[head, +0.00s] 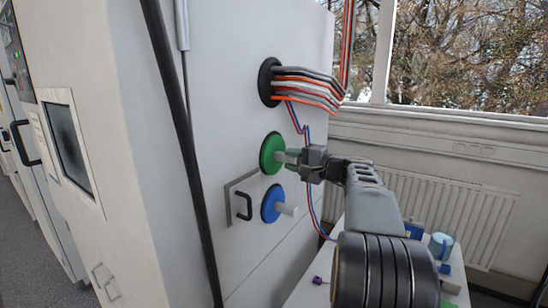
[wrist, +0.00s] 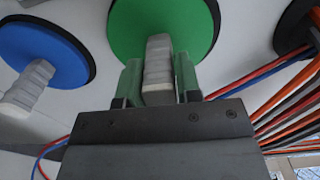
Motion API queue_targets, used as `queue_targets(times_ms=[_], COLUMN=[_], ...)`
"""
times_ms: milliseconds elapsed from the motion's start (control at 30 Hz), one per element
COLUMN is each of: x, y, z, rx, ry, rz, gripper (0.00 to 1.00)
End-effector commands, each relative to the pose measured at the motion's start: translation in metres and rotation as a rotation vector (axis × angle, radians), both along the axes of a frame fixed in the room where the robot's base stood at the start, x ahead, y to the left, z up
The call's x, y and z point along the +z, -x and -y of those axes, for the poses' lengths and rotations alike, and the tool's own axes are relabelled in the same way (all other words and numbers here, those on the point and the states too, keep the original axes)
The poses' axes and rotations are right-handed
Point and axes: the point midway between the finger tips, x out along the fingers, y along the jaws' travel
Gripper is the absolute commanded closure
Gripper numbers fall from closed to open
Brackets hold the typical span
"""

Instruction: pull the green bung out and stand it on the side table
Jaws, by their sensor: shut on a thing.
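The green bung (head: 270,153) is a round green disc with a grey stem, set against the white side wall of the cabinet. In the wrist view the green bung (wrist: 190,30) shows a dark rim at its edge. My gripper (head: 294,155) has come at it from the right. In the wrist view my gripper (wrist: 158,82) has one green-padded finger on each side of the grey stem and is shut on it. The side table (head: 304,290) is low at the bottom, partly hidden behind my arm.
A blue bung (head: 269,206) with a pale stem sits just below, beside a black handle (head: 243,205). Wires (head: 310,87) leave a black port above, and thin red and blue wires hang close behind my gripper. A purple item (head: 318,281) and a blue mug (head: 440,246) stand on the table.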

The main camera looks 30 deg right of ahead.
Motion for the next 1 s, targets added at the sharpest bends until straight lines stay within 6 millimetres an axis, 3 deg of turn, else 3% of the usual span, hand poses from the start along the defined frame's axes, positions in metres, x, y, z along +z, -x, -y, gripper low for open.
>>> queue_targets(times_ms=[100, 1000], x=[0.000, 0.000], y=[0.000, 0.011], z=[0.000, 0.006], rx=[0.000, -0.001], ry=[0.000, 0.000], rz=[0.000, 0.001], gripper=[1.00, 1.00])
